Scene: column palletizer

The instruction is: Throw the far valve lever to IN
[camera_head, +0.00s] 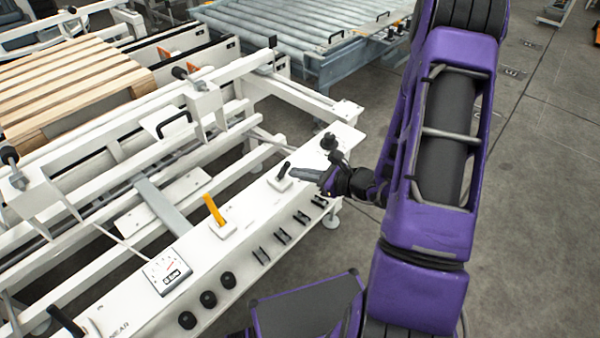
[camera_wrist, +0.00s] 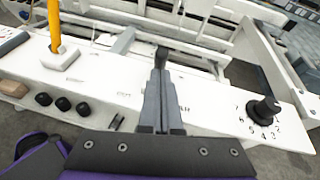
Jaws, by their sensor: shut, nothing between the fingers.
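The far valve lever (camera_head: 283,171) is a short black handle on a white block at the far end of the white control panel (camera_head: 245,225). Its dark tip shows just beyond my fingertips in the wrist view (camera_wrist: 161,55); the fingers hide its lower part. My gripper (camera_head: 292,173) is shut and empty, with its fingertips right by the lever on its right side in the head view. I cannot tell whether they touch. In the wrist view the fingers (camera_wrist: 160,75) partly cover the panel lettering, and the lever's IN mark is not readable.
An orange lever (camera_head: 214,211) stands in the panel's middle, with a gauge (camera_head: 167,270) and a near black lever (camera_head: 65,321) further along. A black numbered knob (camera_wrist: 264,109) stands right of my fingers in the wrist view. White frame rails (camera_head: 155,160) run behind the panel.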

